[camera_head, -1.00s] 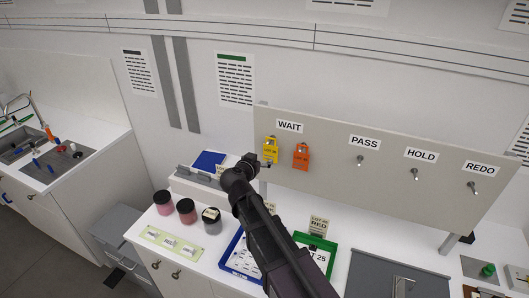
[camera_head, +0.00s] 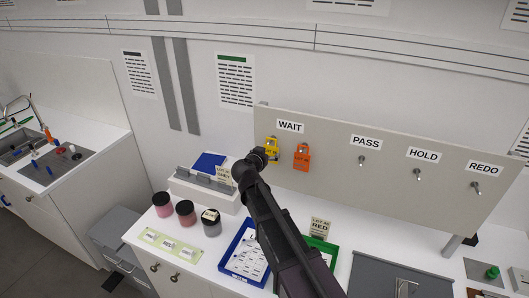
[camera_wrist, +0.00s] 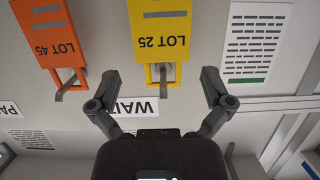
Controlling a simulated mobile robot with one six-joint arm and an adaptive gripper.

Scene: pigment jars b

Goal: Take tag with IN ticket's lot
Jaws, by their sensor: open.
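A yellow tag (camera_head: 272,148) and an orange tag (camera_head: 302,158) hang on hooks under the WAIT label (camera_head: 290,126) of the grey board. In the wrist view, which is upside down, the yellow tag (camera_wrist: 160,35) reads LOT 25 and the orange tag (camera_wrist: 48,45) reads LOT 45. My gripper (camera_wrist: 160,85) is open and empty, its fingers apart to either side of the yellow tag's hook end, not visibly touching it. In the head view my gripper (camera_head: 260,158) is just left of the yellow tag. A green-framed tray (camera_head: 326,243) is mostly behind my arm; its ticket is hidden.
Empty hooks are under PASS (camera_head: 362,160), HOLD (camera_head: 417,173) and REDO (camera_head: 477,188). A blue-framed tray (camera_head: 226,258), several dark-lidded jars (camera_head: 186,213) and a white box (camera_head: 205,190) are on the counter. A card (camera_head: 320,228) reading RED stands behind the green tray.

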